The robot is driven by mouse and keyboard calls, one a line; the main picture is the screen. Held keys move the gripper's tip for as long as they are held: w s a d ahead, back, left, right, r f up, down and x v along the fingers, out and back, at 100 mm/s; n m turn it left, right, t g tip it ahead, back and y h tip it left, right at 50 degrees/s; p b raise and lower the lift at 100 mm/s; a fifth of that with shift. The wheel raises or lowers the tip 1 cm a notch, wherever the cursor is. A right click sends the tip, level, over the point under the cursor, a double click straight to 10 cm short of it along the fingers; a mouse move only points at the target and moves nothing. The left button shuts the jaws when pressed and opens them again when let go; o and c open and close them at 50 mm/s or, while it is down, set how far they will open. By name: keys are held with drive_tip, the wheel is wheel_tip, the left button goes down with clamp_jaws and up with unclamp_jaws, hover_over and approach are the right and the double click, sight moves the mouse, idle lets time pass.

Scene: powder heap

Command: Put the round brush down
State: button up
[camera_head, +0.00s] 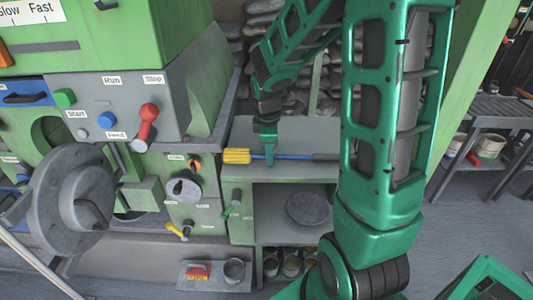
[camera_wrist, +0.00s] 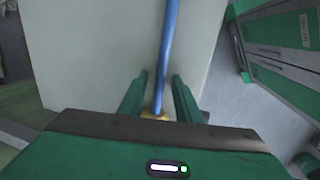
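The round brush has yellow bristles (camera_head: 237,156) and a long blue handle (camera_head: 295,157). In the head view it lies level across the grey top of the green cabinet (camera_head: 300,130), bristles to the left; whether it touches the top is hard to tell. My gripper (camera_head: 269,158) points down over the brush near its bristle end. In the wrist view my gripper (camera_wrist: 160,80) has one finger on each side of the blue handle (camera_wrist: 168,45), with gaps between handle and fingers. The bristle end is mostly hidden by the gripper body there.
The cabinet's open shelf holds a dark round plate (camera_head: 307,207). A machine with a red lever (camera_head: 146,122) and a large handwheel (camera_head: 75,200) stands at the left. A tray with a red brush (camera_head: 198,271) and a metal cup (camera_head: 234,270) is below. Sacks are stacked behind.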

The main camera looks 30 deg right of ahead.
drive_tip(key=shift+r, duration=0.1)
wheel_tip(320, 180, up, 12)
drive_tip(key=s+a, duration=0.2)
drive_tip(key=s+d+f+m+y, duration=0.1)
drive_tip(key=s+m, duration=0.7)
drive_tip(key=s, duration=0.4)
drive_tip(key=s+d+f+m+g, duration=0.1)
drive_tip(key=s+d+f+m, duration=0.1)
drive_tip(key=s+m, duration=0.7)
drive_tip(key=s, duration=0.3)
drive_tip(key=shift+s+d+m+g+y, duration=0.2)
drive_tip(key=shift+m+g+y, duration=0.1)
drive_tip(key=shift+y, duration=0.1)
drive_tip(key=shift+w+f, duration=0.1)
drive_tip(key=shift+f, duration=0.05)
drive_tip(key=shift+c, duration=0.3)
